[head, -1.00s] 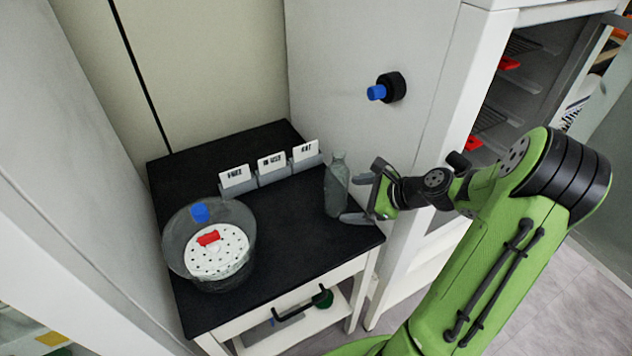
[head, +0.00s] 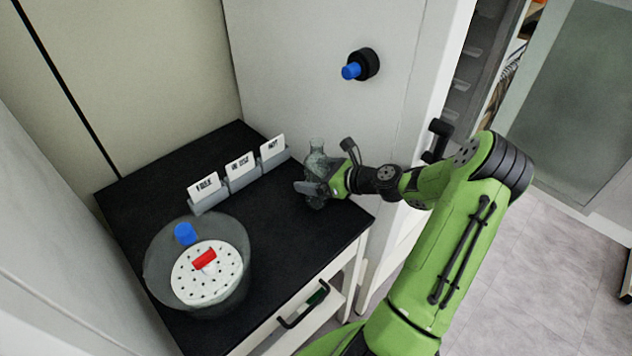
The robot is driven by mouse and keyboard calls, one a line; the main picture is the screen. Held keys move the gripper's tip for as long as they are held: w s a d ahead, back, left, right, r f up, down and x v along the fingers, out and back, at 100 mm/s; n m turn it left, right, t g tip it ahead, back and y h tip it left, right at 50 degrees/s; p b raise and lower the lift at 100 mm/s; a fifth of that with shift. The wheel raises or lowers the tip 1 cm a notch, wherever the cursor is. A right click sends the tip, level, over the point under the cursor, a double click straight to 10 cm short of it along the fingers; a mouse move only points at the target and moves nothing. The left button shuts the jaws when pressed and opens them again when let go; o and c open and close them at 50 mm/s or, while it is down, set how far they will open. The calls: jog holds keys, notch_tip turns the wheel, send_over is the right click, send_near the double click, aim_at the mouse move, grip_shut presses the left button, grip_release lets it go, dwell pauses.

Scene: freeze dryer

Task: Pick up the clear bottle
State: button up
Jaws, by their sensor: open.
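The clear bottle (head: 316,160) stands upright on the black tabletop (head: 275,240), near its right side. It is see-through grey with a narrow neck. My gripper (head: 322,172) reaches it from the right. One finger is in front of the bottle's lower body and the other is at its far right side. The jaws are open around the bottle; whether either finger touches it I cannot tell. Part of the bottle's body is hidden by the near finger and the green gripper body.
A row of grey holders with white label cards (head: 239,167) stands just left of the bottle. A round clear vessel (head: 160,262) with a white perforated plate sits at the front left. A black knob with a blue tip (head: 362,66) juts from the wall behind.

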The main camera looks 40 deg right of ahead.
jog(key=c, duration=1.1)
jog(key=shift+c, duration=0.4)
jog(key=shift+r, duration=0.15)
